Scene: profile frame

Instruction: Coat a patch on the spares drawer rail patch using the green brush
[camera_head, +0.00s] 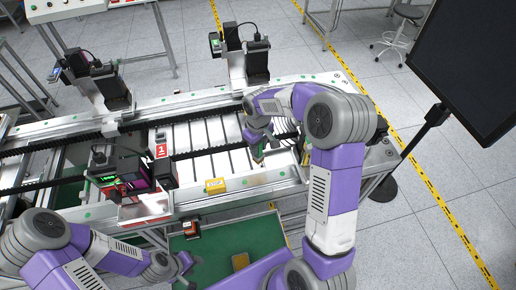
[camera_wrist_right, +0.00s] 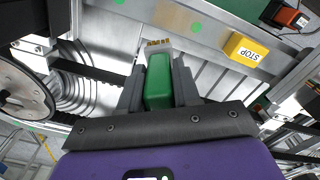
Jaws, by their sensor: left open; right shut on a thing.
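My right gripper (camera_head: 259,150) is over the right part of the metal frame. In the right wrist view, the right gripper (camera_wrist_right: 158,88) is shut on the green brush (camera_wrist_right: 158,78), whose tan bristle end points away from the palm toward the metal rail (camera_wrist_right: 205,42). I cannot tell whether the bristles touch the rail. A faint tan patch (camera_wrist_right: 170,15) shows on the rail beyond the bristles; I cannot tell whether it is the task's patch. My left gripper (camera_head: 187,263) is open and empty at the lower left, by the green-floored drawer (camera_head: 215,248).
A yellow STOP block (camera_head: 215,186) sits on the front rail; it also shows in the right wrist view (camera_wrist_right: 245,48). A red-and-black device (camera_head: 160,172) stands left on the frame.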

